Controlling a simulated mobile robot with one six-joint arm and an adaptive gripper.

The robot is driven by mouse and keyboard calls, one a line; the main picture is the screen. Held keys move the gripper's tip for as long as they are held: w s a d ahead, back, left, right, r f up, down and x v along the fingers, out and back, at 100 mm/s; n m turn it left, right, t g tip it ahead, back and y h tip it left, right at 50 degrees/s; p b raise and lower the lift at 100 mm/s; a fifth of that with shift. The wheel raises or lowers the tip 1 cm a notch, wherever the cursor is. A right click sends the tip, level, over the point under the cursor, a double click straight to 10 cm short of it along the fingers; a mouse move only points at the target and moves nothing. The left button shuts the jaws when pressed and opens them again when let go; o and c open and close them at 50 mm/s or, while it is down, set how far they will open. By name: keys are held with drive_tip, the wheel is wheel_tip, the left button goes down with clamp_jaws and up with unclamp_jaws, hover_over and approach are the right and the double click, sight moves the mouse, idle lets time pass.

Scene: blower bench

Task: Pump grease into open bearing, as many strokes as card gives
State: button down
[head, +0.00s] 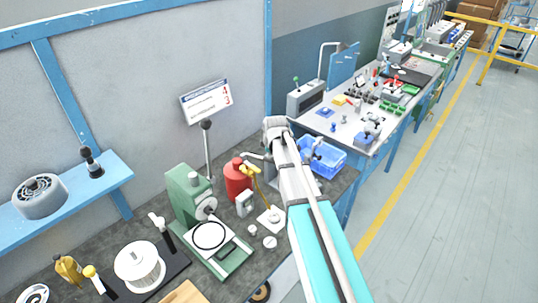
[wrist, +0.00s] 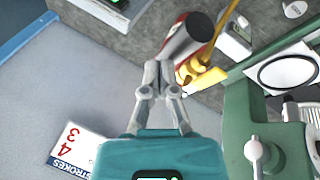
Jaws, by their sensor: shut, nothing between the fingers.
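The card (head: 205,102) on the back wall shows a red 4 above a red 3. In the wrist view the card (wrist: 80,150) is turned, and the word STROKES is legible. A red canister (head: 237,180) stands on the bench, with a yellow hose and fitting (head: 251,172) at its right. In the wrist view the red canister (wrist: 178,28) and yellow fitting (wrist: 200,72) lie just beyond my gripper (wrist: 159,72). My gripper is shut and empty; contact with the canister cannot be told. I cannot tell which part is the open bearing.
A green machine (head: 186,190) stands left of the canister, with a black ring (head: 208,236) on a pale plate before it. A small grey box (head: 245,203) and a white block (head: 271,220) are close by. A blue crate (head: 322,160) sits right of my arm.

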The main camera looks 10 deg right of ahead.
drive_tip(key=shift+s+d+f+b, duration=0.2)
drive_tip(key=shift+s+f+b, duration=0.05)
drive_tip(key=shift+f+b, duration=0.4)
drive_tip(key=shift+s+d+f+b, duration=0.15)
drive_tip(key=shift+s+f+b, duration=0.1)
drive_tip(key=shift+f+b, duration=0.35)
drive_tip(key=shift+s+d+f+b, duration=0.2)
drive_tip(key=shift+s+f+b, duration=0.05)
drive_tip(key=shift+f+b, duration=0.4)
idle(3.3)
drive_tip(key=shift+r, duration=0.1)
idle(0.5)
drive_tip(key=shift+w+a+r+p, duration=0.35)
drive_tip(key=shift+w+r+p, duration=0.1)
drive_tip(key=shift+r+p, duration=0.7)
drive_tip(key=shift+w+a+r+p, duration=0.3)
drive_tip(key=shift+w+r+p, duration=0.15)
drive_tip(key=shift+r+p, duration=0.7)
drive_tip(key=shift+w+a+r+p, duration=0.35)
drive_tip(key=shift+w+r+p, duration=0.1)
drive_tip(key=shift+r+p, duration=0.7)
